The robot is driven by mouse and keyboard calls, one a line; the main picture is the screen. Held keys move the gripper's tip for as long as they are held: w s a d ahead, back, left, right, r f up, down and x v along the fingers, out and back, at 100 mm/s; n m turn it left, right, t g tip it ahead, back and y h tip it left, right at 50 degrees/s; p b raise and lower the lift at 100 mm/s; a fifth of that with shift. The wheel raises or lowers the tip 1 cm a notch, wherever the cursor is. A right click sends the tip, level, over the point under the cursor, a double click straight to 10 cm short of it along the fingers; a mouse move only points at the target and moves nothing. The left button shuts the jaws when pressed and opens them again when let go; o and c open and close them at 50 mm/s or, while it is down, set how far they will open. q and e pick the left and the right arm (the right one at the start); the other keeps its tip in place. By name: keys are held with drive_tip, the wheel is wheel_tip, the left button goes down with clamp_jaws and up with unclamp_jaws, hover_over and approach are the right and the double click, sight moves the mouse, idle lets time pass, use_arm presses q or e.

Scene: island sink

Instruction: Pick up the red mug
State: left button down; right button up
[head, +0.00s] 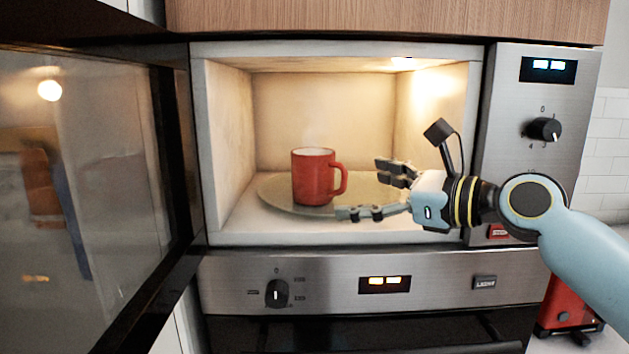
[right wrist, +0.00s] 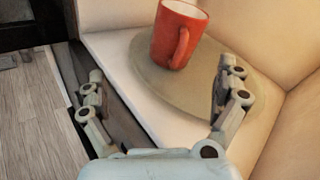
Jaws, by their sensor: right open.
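The red mug (head: 312,178) stands upright on the round turntable plate (head: 272,198) inside the lit microwave. Its handle points right, toward my right gripper (head: 362,190). My right gripper is open and empty at the microwave's opening, to the right of the mug and apart from it. In the right wrist view the mug (right wrist: 178,34) is ahead of the open fingers (right wrist: 160,88), with its handle facing the gripper. The right finger overlaps the plate (right wrist: 200,88) in that view. My left gripper is not in view.
The microwave door (head: 90,190) is open at the left. The control panel (head: 535,130) stands right of the opening, behind my right arm. An oven panel (head: 335,283) is below. A red appliance (head: 567,300) stands at the lower right. The cavity around the mug is otherwise clear.

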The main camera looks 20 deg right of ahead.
sight(331, 156)
drive_tip(key=r+m, duration=0.1)
drive_tip(key=w+d+r+m, duration=0.1)
drive_tip(key=w+r+m+t, duration=0.1)
drive_tip(key=shift+w+d+r, duration=0.1)
drive_tip(key=shift+d+r, duration=0.05)
drive_tip(key=shift+d, duration=0.15)
drive_tip(key=shift+m, duration=0.3)
drive_tip(key=x, duration=0.5)
drive_tip(key=shift+r+p, duration=0.25)
drive_tip(key=shift+p, duration=0.15)
drive_tip(key=p+x, duration=0.1)
drive_tip(key=x, duration=0.4)
drive_tip(key=shift+a+r, duration=0.1)
drive_tip(key=shift+a, duration=0.05)
drive_tip(key=shift+w+a, duration=0.25)
drive_tip(key=shift+s+d, duration=0.1)
drive_tip(key=shift+d, duration=0.05)
drive_tip(key=shift+c, duration=0.4)
drive_tip(key=c, duration=1.4)
drive_tip(key=shift+c, duration=0.6)
drive_tip(key=shift+r+p, duration=0.1)
drive_tip(key=shift+p, duration=0.25)
